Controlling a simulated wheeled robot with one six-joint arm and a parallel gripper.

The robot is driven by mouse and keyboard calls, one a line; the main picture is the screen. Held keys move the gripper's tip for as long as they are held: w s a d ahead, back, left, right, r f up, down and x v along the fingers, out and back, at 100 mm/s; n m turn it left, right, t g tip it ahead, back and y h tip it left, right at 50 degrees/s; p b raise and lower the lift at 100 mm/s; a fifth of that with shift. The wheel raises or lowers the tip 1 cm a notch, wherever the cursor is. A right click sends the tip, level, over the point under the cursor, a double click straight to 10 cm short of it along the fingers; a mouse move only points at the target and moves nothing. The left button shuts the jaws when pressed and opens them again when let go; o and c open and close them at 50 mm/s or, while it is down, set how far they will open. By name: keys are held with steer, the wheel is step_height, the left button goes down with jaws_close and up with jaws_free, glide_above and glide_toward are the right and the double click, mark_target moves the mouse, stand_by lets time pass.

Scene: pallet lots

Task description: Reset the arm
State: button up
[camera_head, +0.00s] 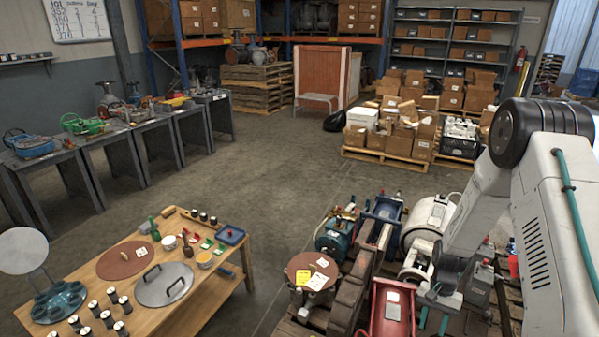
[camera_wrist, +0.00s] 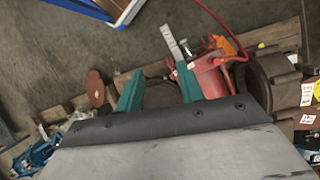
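My arm reaches down from the right in the head view. My gripper (camera_head: 433,321) points down over a pallet of machine parts, beside a red tray-like part (camera_head: 393,308). In the wrist view, the two teal fingers of my gripper (camera_wrist: 158,88) stand apart with nothing held between them. A brown round part shows beyond the gap, and a red machine part with a red cable (camera_wrist: 212,76) lies beyond the right finger. Whether the fingers touch any part cannot be told.
Close by stand a round brown plate (camera_head: 312,272) with yellow and white labels, a teal machine (camera_head: 335,236) and a whitish drum (camera_head: 425,222). A wooden table (camera_head: 215,290) with lids and jars stands left. Open floor (camera_head: 270,190) lies behind; boxes stand on a pallet (camera_head: 385,157).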

steer(key=s+a+r+n, duration=0.1)
steer(key=s+a+r, duration=0.15)
steer(key=r, duration=0.65)
steer(key=s+a+r+n, duration=0.2)
steer(key=s+r, duration=0.2)
steer(key=r, duration=0.5)
steer(key=s+a+r+n, duration=0.1)
steer(key=s+a+r, duration=0.15)
steer(key=r, duration=0.75)
steer(key=s+a+r+n+t, duration=0.1)
steer(key=s+a+r+t, duration=0.1)
steer(key=s+r, duration=0.6)
steer(key=s+a+r+n+t+h, duration=0.1)
steer(key=s+a+r+n+t, duration=0.1)
steer(key=s+r, duration=0.6)
steer(key=shift+s+a+t+h, duration=0.2)
steer(key=shift+s+t+h, duration=0.1)
steer(key=shift+t, duration=0.4)
